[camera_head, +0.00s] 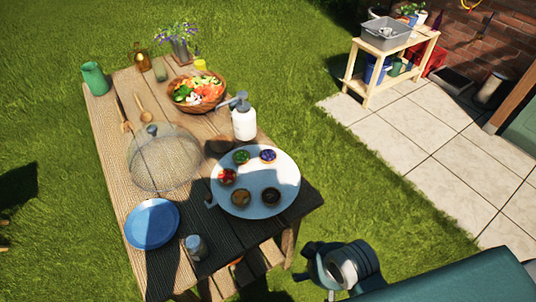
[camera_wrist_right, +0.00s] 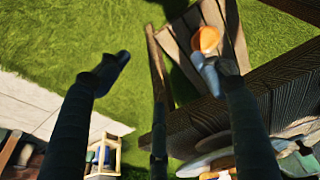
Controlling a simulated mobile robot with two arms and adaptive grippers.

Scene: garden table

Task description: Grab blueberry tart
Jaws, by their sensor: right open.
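The blueberry tart (camera_head: 267,155), small with a blue-purple top, sits at the upper right of a round white plate (camera_head: 258,207) on the wooden table in the head view. A green-topped tart (camera_head: 241,157) is beside it, a red-topped one (camera_head: 227,176) to the left, and two brownish ones nearer the front. My right gripper (camera_wrist_right: 172,65) is open, its dark fingers spread apart in the right wrist view, with nothing held. In the head view my right arm is at the lower right, apart from the plate; its fingers cannot be made out. My left gripper is not in view.
A white pump bottle (camera_head: 244,124) stands close behind the plate. A mesh dome (camera_head: 163,157) and a blue plate (camera_head: 152,224) are to its left, a shaker (camera_head: 196,247) in front, and a vegetable basket (camera_head: 197,92) behind. In the wrist view, the table edge (camera_wrist_right: 275,95) is close on the right.

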